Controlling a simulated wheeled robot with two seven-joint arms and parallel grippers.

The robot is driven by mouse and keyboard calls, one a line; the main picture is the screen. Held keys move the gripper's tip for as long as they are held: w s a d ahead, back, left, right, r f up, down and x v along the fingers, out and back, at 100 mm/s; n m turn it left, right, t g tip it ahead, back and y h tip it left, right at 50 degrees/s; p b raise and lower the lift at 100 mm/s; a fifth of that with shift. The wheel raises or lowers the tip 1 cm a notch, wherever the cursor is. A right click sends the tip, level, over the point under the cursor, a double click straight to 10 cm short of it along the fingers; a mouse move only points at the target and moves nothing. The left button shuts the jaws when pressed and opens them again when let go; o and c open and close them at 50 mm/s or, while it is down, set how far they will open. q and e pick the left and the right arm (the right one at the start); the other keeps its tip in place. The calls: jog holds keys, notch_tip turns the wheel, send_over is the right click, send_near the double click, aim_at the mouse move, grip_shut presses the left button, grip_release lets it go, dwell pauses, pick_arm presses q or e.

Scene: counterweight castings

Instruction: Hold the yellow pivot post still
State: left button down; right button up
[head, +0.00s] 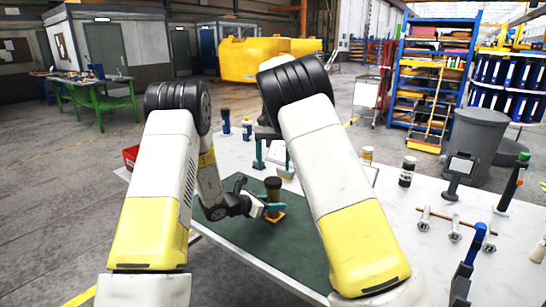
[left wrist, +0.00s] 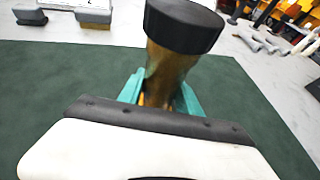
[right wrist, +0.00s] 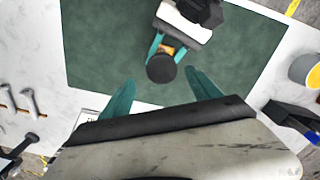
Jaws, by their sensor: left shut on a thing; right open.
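The yellow pivot post (head: 273,197) has a wide black cap and stands upright on the green mat (head: 235,233), with an orange-yellow base below it. My left gripper (head: 268,209) is shut on the post from the left. In the left wrist view the post (left wrist: 163,78) rises between the teal fingers, its black cap above them; its foot is hidden. In the right wrist view the black cap covers most of the post (right wrist: 168,49). My right gripper (right wrist: 162,85) is open and empty above the mat, its teal fingers spread apart and clear of the post.
The white table (head: 400,225) carries a bar with several metal cylinders (head: 455,222), a dark-labelled jar (head: 407,171), a small display on a stand (head: 460,168) and a blue-handled tool (head: 468,262) at right. A red bin (head: 131,154) is at far left. The mat around the post is mostly clear.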

aim_at(273, 180)
jog(key=n, duration=0.3)
jog(key=r+n, duration=0.1)
jog(key=n, duration=0.3)
jog(key=shift+w, duration=0.1)
jog(key=n, duration=0.5)
jog(key=shift+r+n, duration=0.3)
jog(key=shift+r, duration=0.1)
jog(key=shift+a+f, duration=0.1)
jog(key=shift+f, duration=3.95)
